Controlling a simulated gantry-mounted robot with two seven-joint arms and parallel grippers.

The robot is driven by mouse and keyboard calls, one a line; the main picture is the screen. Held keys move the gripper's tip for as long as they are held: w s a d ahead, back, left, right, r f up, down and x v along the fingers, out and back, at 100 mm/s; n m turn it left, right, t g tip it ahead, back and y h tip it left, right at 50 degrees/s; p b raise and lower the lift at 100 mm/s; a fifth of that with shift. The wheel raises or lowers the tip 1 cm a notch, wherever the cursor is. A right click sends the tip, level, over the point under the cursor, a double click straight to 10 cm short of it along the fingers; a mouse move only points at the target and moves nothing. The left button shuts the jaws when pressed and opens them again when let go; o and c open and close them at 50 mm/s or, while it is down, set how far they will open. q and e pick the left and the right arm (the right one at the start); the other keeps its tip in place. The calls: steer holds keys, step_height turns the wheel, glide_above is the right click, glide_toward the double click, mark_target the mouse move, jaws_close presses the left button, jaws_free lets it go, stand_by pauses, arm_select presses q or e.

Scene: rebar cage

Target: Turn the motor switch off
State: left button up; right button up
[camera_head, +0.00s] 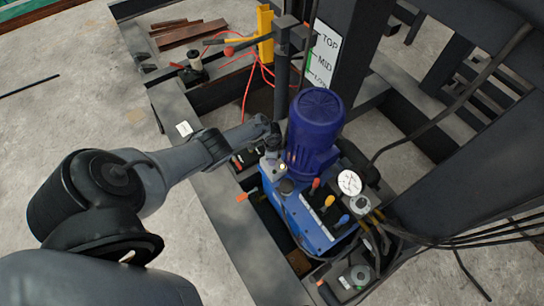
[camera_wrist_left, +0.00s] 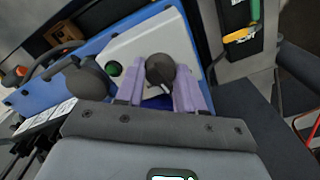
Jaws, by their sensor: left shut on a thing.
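The motor switch is a round black knob (camera_wrist_left: 160,69) with a pale mark, on a light grey box (camera_wrist_left: 150,42). In the head view the box (camera_head: 271,169) sits on the blue pump unit beside the blue motor (camera_head: 314,130). My left gripper (camera_wrist_left: 160,90) has its two lavender fingers on either side of the knob, shut on it. In the head view my left gripper (camera_head: 272,146) reaches the box from the left, and its fingertips are too small to make out. A green button (camera_wrist_left: 114,69) is left of the knob. My right gripper is not in view.
Levers with orange, black and blue handles (camera_head: 329,201) stand on the pump unit (camera_head: 305,222), near a white gauge (camera_head: 349,182). Dark steel beams and black hoses crowd the right. A yellow post (camera_head: 265,34) stands behind. Bare concrete floor (camera_head: 70,105) lies at left.

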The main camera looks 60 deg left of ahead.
arm_select(q)
steer(key=n+p, duration=0.1)
steer(key=n, duration=0.3)
steer(key=shift+n, duration=1.6)
steer(key=o, duration=1)
steer(key=shift+o, duration=0.2)
step_height(320, 180, up, 9)
steer(key=p, duration=0.8)
steer(key=shift+r, duration=0.15)
steer(key=shift+r+p, duration=0.65)
steer(key=shift+r, duration=0.1)
